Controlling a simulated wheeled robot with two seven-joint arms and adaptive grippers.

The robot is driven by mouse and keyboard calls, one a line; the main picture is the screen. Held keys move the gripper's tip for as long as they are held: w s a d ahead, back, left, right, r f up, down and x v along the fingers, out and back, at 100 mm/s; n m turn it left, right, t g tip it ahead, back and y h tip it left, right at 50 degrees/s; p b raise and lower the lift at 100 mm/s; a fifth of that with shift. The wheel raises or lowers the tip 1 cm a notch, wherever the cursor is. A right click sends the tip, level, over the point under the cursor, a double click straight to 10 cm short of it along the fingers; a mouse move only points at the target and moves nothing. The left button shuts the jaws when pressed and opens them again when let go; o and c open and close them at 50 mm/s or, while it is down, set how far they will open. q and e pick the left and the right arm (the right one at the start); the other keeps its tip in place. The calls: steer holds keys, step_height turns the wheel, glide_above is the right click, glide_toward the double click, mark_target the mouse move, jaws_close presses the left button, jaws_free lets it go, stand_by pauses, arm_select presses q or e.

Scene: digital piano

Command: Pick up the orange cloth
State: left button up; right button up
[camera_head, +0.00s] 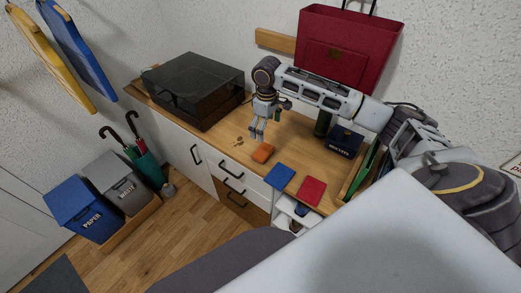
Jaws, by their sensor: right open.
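The orange cloth (263,152) lies folded small on the wooden counter (217,144), near its front edge above the drawers. My right gripper (256,136) points down just above and slightly left of the cloth in the picture. It is open, with nothing between its fingers. Whether a fingertip touches the cloth cannot be told from this angle. My left gripper is not in view.
A blue cloth (280,176) and a red cloth (312,190) lie right of the orange one. A dark lidded box (195,90) stands at the counter's left. A dark blue box (345,141) stands behind to the right. A red bag (348,45) hangs above.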

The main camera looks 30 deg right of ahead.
glide_above(265, 151)
step_height(265, 151, down, 7)
steer(key=shift+r, duration=0.1)
steer(key=shift+f, duration=0.85)
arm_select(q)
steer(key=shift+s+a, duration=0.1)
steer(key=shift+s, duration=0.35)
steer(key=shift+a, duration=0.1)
